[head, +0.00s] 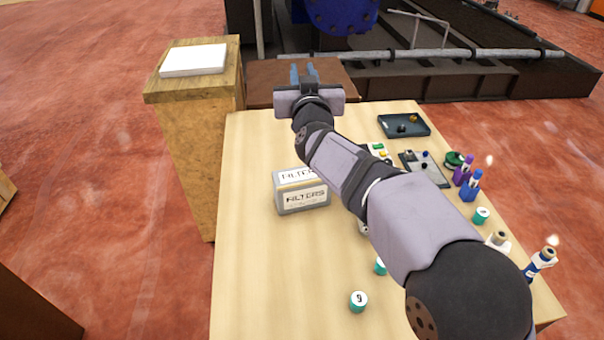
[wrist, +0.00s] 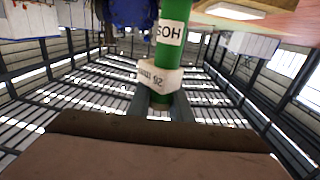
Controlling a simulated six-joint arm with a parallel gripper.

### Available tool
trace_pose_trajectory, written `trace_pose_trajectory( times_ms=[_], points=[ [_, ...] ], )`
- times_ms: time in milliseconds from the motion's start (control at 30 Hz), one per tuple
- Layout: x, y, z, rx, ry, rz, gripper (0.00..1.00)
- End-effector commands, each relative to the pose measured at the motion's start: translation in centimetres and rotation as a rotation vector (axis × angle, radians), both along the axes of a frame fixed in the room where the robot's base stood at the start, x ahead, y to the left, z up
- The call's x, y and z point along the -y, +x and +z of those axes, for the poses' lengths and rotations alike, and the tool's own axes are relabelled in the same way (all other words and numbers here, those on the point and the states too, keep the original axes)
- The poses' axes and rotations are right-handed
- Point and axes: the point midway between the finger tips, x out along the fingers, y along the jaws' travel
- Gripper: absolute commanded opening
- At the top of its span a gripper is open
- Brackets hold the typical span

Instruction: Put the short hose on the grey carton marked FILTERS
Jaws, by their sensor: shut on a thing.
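In the wrist view a green hose (wrist: 175,55) has a white label reading "HOS" and a white tag that seems to read "26 mm". My gripper (wrist: 166,104) is shut on it near the tag; the hose's far end is cut off, so I cannot judge its length. In the head view my gripper (head: 304,73) is beyond the far end of the table, by a brown surface; I cannot make out the hose there. The grey carton marked FILTERS (head: 304,206) stands on the table, nearer than my gripper. Its top shows a white label and looks clear.
The wooden table (head: 255,255) is bare around the carton's left and front. My arm crosses its right part. A dark tray (head: 404,124), bottles (head: 470,188) and small teal-sided canisters (head: 358,301) stand on it. A wooden stand (head: 196,95) is at far left.

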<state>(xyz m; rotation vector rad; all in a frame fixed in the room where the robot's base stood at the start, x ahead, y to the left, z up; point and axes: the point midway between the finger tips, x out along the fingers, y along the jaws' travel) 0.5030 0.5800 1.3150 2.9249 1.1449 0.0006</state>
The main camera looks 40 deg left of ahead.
Motion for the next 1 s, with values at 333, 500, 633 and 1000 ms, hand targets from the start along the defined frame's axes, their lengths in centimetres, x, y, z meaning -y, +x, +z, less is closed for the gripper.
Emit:
trace_pose_trajectory(
  times_ms=[333,500,633,1000],
  points=[
    [-0.7,-0.6,-1.3,0.002,0.003,0.037,0.0],
    [-0.7,-0.6,-1.7,0.002,0.002,0.039,0.0],
    [-0.7,-0.6,-3.2,0.001,-0.002,0.038,0.0],
    [-0.7,-0.6,-7.5,0.002,0.003,0.038,0.0]
  ],
)
